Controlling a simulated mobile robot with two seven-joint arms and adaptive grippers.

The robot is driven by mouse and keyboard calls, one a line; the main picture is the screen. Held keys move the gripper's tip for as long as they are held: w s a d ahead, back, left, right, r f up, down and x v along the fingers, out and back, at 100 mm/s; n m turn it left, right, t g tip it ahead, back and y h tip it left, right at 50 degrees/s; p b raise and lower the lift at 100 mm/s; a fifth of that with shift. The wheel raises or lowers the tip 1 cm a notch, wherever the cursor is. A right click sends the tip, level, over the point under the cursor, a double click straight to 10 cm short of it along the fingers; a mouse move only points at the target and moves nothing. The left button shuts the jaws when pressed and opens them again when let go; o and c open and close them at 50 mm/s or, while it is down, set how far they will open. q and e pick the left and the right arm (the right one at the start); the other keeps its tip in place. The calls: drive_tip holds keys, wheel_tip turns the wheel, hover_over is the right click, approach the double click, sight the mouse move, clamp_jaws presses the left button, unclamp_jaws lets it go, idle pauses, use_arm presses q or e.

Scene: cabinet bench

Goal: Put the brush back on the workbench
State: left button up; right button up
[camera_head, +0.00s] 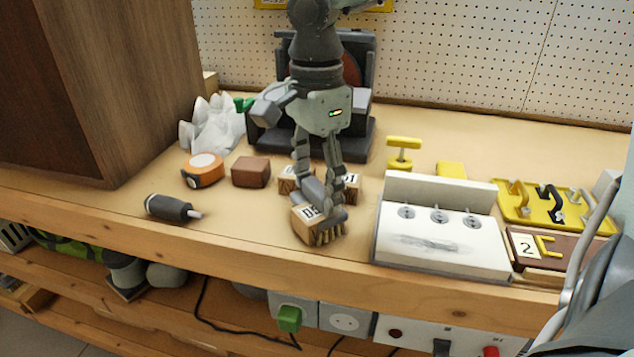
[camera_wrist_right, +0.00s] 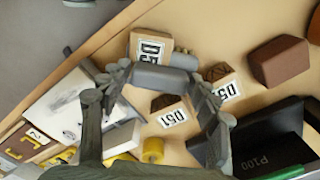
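The brush (camera_head: 306,228) is a wooden block with pale bristles pointing down, a D5 label and a grey grip across it. It is at the front of the workbench (camera_head: 240,238); I cannot tell whether its bristles touch the top. My right gripper (camera_head: 326,190) comes down over it, its fingers appearing shut around the grey grip and hiding part of the label. The right wrist view also shows the labelled brush (camera_wrist_right: 149,47) between and beyond the fingertips (camera_wrist_right: 155,72). My left gripper is not in view.
Two labelled wooden blocks (camera_head: 289,181) stand close behind the brush. A brown block (camera_head: 251,172), an orange tape measure (camera_head: 203,170) and a dark screwdriver-like tool (camera_head: 168,208) lie left. A white holder (camera_head: 440,247) stands right. Bench between tool and brush is clear.

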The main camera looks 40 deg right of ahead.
sight(316, 186)
drive_tip(key=shift+o, duration=0.8)
drive_tip(key=shift+r, duration=0.15)
wheel_tip(316, 186, up, 12)
idle(0.4)
